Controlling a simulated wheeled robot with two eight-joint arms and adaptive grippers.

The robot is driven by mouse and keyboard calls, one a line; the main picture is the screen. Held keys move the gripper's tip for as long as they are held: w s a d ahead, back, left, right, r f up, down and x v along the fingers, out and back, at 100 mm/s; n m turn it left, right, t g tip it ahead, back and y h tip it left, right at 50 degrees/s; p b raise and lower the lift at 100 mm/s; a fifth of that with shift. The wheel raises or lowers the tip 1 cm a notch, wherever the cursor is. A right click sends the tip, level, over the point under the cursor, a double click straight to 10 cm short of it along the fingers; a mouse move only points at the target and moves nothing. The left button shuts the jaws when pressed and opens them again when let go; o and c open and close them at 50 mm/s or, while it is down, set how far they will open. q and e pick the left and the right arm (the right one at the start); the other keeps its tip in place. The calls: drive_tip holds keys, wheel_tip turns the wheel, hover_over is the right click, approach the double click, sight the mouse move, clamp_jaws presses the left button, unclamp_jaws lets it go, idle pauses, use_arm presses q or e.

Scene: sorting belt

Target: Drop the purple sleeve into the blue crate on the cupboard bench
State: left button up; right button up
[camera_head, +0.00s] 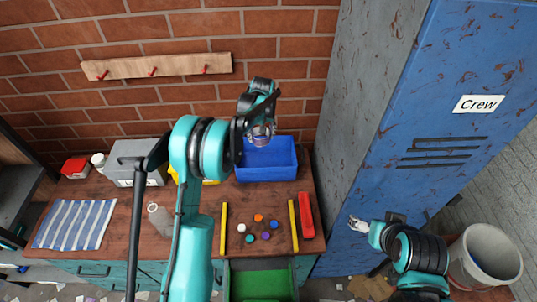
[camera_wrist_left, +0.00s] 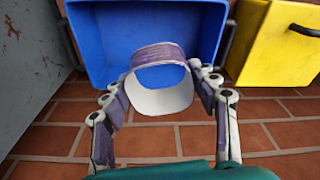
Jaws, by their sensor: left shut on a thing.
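The blue crate (camera_head: 284,176) stands on the wooden bench (camera_head: 110,195), against the brick wall. My left gripper (camera_head: 262,126) is above the crate's back part, shut on the purple sleeve (camera_head: 261,141). In the left wrist view the sleeve (camera_wrist_left: 158,55) is a short hollow ring, purple outside and pale inside, between the two fingers of the left gripper (camera_wrist_left: 162,82). The blue crate (camera_wrist_left: 100,35) opens behind it in that view, and the sleeve overlaps its near edge. My right gripper (camera_head: 359,224) is apart from these, in front of the locker; its fingers are too small to judge.
A yellow bin (camera_wrist_left: 275,45) stands beside the crate, mostly hidden by my left arm in the head view. A grey toolbox (camera_head: 125,155), a striped cloth (camera_head: 75,223), and several coloured caps lie on the bench. A blue locker (camera_head: 420,110) rises on the right.

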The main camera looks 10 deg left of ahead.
use_arm(q)
drive_tip(key=shift+n, duration=0.3)
drive_tip(key=f+b, duration=0.1)
drive_tip(key=w+f+b, duration=0.1)
drive_tip(key=f, duration=0.1)
drive_tip(key=f+b, duration=0.1)
drive_tip(key=f, duration=0.1)
drive_tip(key=shift+w+a+f, duration=0.1)
drive_tip(key=shift+w+a, duration=0.1)
drive_tip(key=shift+w, duration=0.05)
drive_tip(key=o, duration=0.7)
drive_tip(key=r, duration=0.4)
drive_tip(key=s+r, duration=0.1)
drive_tip(key=r, duration=0.3)
drive_tip(key=d+r, duration=0.1)
drive_tip(key=r, duration=0.3)
drive_tip(key=shift+s, duration=0.3)
